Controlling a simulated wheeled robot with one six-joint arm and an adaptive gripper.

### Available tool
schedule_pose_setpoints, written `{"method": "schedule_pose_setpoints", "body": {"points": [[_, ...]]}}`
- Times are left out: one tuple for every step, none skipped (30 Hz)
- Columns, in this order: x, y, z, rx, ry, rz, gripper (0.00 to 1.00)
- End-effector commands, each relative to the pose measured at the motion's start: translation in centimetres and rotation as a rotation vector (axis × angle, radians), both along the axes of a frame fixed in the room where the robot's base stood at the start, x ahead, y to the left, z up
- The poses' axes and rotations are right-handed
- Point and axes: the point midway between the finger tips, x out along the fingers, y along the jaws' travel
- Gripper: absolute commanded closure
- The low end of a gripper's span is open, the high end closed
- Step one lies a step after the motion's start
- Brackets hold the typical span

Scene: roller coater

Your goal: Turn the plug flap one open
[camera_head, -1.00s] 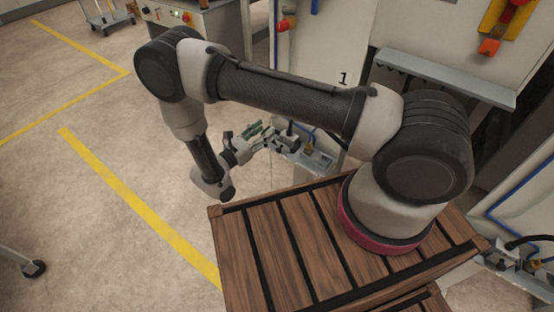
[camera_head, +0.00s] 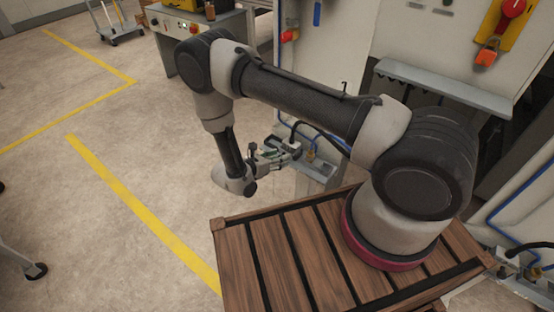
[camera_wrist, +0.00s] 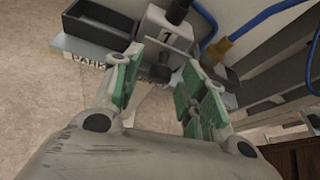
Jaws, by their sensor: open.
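In the wrist view a light grey plug box (camera_wrist: 165,30) marked with a 1 stands ahead, with a black plug or cable end (camera_wrist: 177,10) at its top. A small dark piece (camera_wrist: 160,73), possibly the flap or its tab, shows below the box between my fingers; I cannot tell whether it is touched. My gripper (camera_wrist: 160,68) is open, its green-padded fingers on either side of this spot. In the head view my gripper (camera_head: 276,152) is beside the grey shelf (camera_head: 318,172) on the machine wall. The flap is too small to make out there.
A black tray (camera_wrist: 100,22) sits left of the plug box. A blue hose (camera_wrist: 265,17) with a brass fitting (camera_wrist: 220,48) runs on the right. A red-handled switch (camera_head: 290,35) is on the machine wall above. Open floor (camera_head: 90,220) lies to the left.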

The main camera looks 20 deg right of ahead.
Motion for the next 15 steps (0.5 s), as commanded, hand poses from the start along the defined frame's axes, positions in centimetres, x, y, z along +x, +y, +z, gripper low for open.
{"method": "schedule_pose_setpoints", "body": {"points": [[0.02, -0.03, -0.02, 0.0, 0.0, 0.0, 0.58], [0.01, -0.02, -0.01, 0.0, 0.0, 0.0, 0.58], [0.01, -0.02, -0.01, 0.0, 0.0, 0.0, 0.58], [0.01, -0.02, 0.0, 0.0, 0.0, 0.0, 0.58], [0.01, -0.02, 0.0, 0.0, 0.0, 0.0, 0.58], [0.01, -0.02, 0.0, -0.001, -0.001, 0.0, 0.61], [0.01, -0.01, 0.01, -0.001, -0.001, 0.0, 0.67], [0.01, -0.01, 0.01, 0.0, -0.001, 0.0, 0.72], [0.01, -0.01, 0.01, 0.0, -0.001, 0.0, 0.79], [0.01, -0.01, 0.01, 0.0, -0.001, 0.0, 0.85], [0.01, -0.01, 0.01, 0.0, -0.001, 0.0, 0.9], [0.01, -0.01, 0.01, 0.0, -0.001, 0.0, 0.98], [0.01, -0.01, 0.01, 0.0, -0.001, 0.0, 1.0], [0.01, -0.01, 0.01, 0.0, -0.001, 0.0, 1.0], [0.01, 0.0, 0.02, 0.0, -0.001, 0.0, 1.0]]}}
